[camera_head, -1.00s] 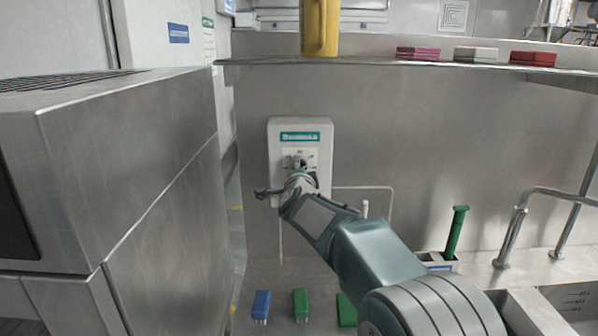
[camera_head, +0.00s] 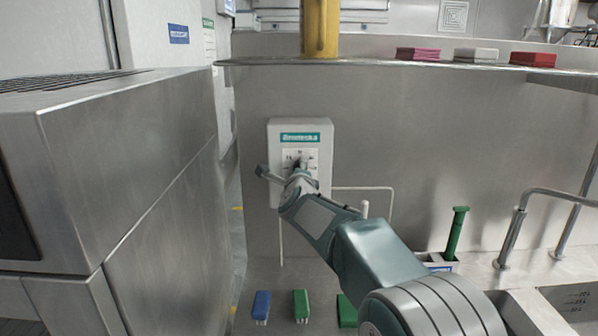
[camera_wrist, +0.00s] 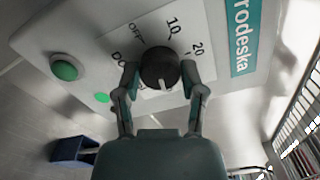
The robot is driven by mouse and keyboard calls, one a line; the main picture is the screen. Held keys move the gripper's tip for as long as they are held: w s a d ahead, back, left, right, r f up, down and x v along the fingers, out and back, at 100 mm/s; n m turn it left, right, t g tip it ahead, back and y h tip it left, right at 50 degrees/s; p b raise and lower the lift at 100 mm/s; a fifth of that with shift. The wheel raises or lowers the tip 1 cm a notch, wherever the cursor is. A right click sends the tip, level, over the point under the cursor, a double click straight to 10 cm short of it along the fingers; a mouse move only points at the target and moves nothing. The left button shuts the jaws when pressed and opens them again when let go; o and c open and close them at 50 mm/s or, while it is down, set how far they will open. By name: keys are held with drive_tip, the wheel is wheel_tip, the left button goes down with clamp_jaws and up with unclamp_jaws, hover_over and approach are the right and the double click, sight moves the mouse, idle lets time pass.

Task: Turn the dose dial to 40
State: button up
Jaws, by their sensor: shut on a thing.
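The grinder is a white box (camera_head: 324,150) with a teal label on the wall in the head view. Its dose dial (camera_wrist: 160,67) is a round black knob on a white plate in the wrist view. The plate shows OFF, 10 and 20 around the knob's far side. A white mark on the knob points down in the picture, towards my palm; any number there is hidden. My gripper (camera_wrist: 158,72) is shut on the dial, one finger on each side. In the head view my gripper (camera_head: 299,168) covers most of the dial.
A green round button (camera_wrist: 65,67) and a small green light (camera_wrist: 102,98) sit beside the dial plate. A shelf (camera_head: 380,62) with a yellow container (camera_head: 320,28) is above. A large steel cabinet (camera_head: 120,180) stands at left. Brushes (camera_head: 261,306) lie below.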

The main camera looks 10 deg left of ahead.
drive_tip(key=shift+a+f, duration=0.1)
drive_tip(key=shift+f, duration=0.45)
drive_tip(key=o, duration=1.1)
drive_tip(key=shift+o, duration=0.2)
drive_tip(key=shift+r, duration=0.1)
drive_tip(key=shift+r, duration=0.2)
drive_tip(key=v, duration=1.2)
drive_tip(key=shift+a+f, duration=0.1)
